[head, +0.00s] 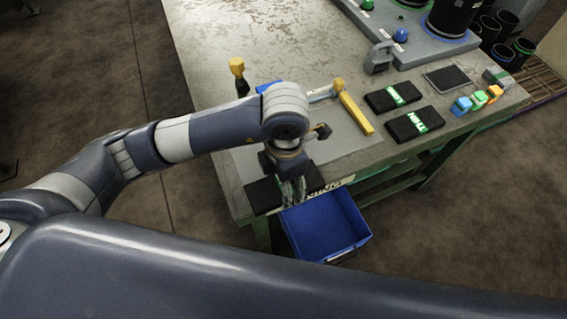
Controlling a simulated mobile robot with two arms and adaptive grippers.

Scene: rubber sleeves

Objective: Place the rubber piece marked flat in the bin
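Two black rubber pieces with green labels lie on the table's right part, an upper one (392,97) and a lower one (408,127). The lower label seems to read "THIN"; the upper one is too small to read. Another black piece (264,195) lies at the front table edge, partly hidden under my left gripper. I cannot tell which piece is marked flat. My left gripper (292,190) points down over this edge piece; its fingers are too obscured to judge. The blue bin (327,222) looks empty, just off the front edge. My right gripper is not in view.
On the table (225,60) are a yellow-handled tool (355,113), a dark pad (447,78), small coloured blocks (478,100) and a grey clamp-like part (379,57). A grey fixture (415,40) with black cylinders fills the back right.

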